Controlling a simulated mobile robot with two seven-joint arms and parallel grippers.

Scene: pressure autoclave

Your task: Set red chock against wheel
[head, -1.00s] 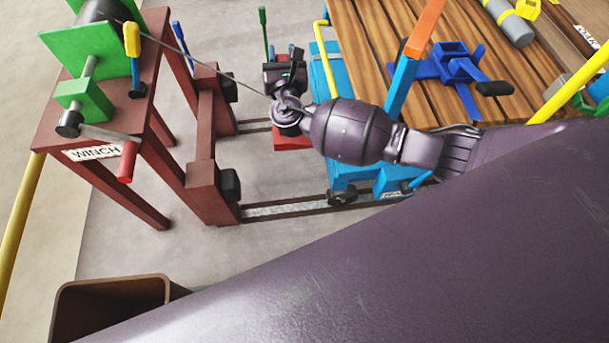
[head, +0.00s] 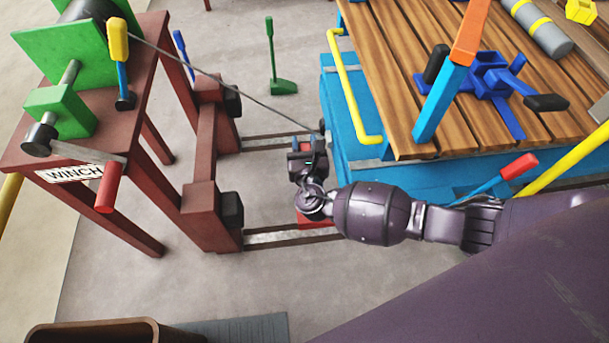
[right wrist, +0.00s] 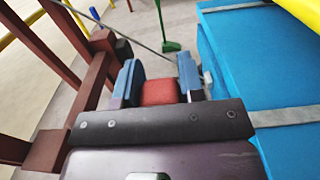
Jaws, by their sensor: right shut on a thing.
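My right gripper (head: 306,146) is in the gap between the winch frame and the blue cart (head: 440,180), pointing away from me. In the right wrist view its two blue-padded fingers (right wrist: 160,88) are shut on the red chock (right wrist: 160,92), one at each side. In the head view the gripper mostly hides the chock. A red patch (head: 316,221) shows below my right wrist; I cannot tell what it belongs to. No cart wheel shows clearly now; my right arm covers the cart's near lower side. My left gripper is not in view.
The red-brown winch stand (head: 125,165) is at left, with black bumpers (head: 232,209) facing the cart. Two rails (head: 290,238) run across the floor. The winch cable (head: 230,85) slants above the gap. A green pedal stand (head: 282,86) stands beyond.

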